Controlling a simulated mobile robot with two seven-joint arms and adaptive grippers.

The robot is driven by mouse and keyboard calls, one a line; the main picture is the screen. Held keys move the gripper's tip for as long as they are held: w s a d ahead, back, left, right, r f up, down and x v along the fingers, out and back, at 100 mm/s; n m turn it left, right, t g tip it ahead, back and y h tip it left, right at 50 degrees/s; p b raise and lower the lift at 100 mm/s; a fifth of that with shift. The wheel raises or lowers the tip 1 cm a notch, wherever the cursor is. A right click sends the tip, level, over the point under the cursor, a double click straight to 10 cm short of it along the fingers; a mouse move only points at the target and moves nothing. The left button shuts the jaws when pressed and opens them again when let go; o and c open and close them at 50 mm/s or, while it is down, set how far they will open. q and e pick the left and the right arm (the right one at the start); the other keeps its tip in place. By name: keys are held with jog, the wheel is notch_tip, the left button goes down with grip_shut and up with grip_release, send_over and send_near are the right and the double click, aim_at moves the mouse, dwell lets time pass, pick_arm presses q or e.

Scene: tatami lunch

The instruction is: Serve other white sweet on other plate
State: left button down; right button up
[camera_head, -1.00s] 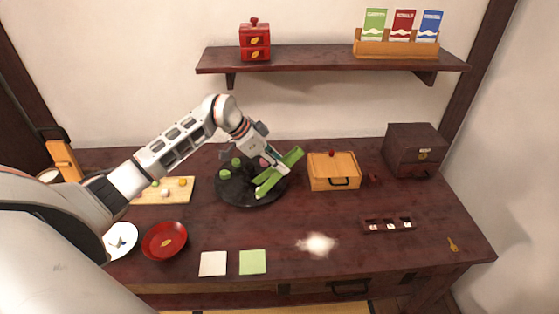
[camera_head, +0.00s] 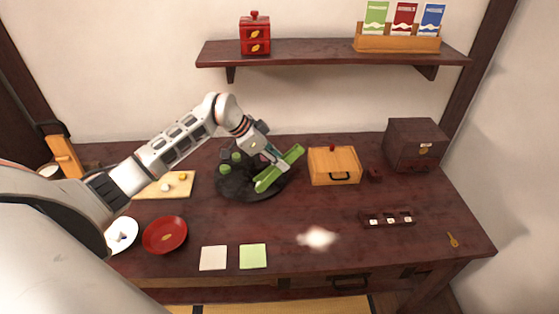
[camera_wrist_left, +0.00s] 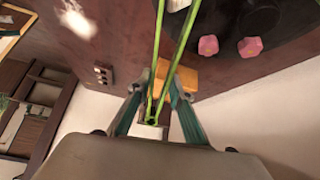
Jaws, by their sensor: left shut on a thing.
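My left gripper (camera_head: 275,160) is shut on green tongs (camera_head: 285,167), above the round black tray (camera_head: 232,190). In the left wrist view, the gripper (camera_wrist_left: 158,100) grips the two long green arms of the tongs (camera_wrist_left: 184,45). A white sweet (camera_wrist_left: 178,4) shows at the top edge near the tongs' far ends; I cannot tell whether they pinch it. Two pink sweets (camera_wrist_left: 208,45) lie on the tray beside the tongs. Green sweets (camera_head: 225,169) stand at its left. A white plate (camera_head: 122,236) and a red plate (camera_head: 165,235) stand front left. My right gripper is not in view.
A wooden board (camera_head: 150,190) with small pieces lies left, partly behind my arm. A wooden box (camera_head: 320,168) stands close right of the tongs; a dark chest (camera_head: 415,148) is farther right. Two paper squares (camera_head: 213,258) lie in front. The table between is mostly clear.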

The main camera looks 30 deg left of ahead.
pick_arm(q)
notch_tip(320, 180, up, 12)
jog(key=p, duration=0.5)
pick_arm(e)
jog(key=d+r, duration=0.1)
jog(key=s+r, duration=0.1)
jog(key=r, duration=0.1)
jog(key=shift+s+d+h, duration=0.1)
jog(key=shift+d+h, duration=0.25)
jog(key=shift+h, duration=0.05)
pick_arm(q)
jog(key=shift+f, duration=0.15)
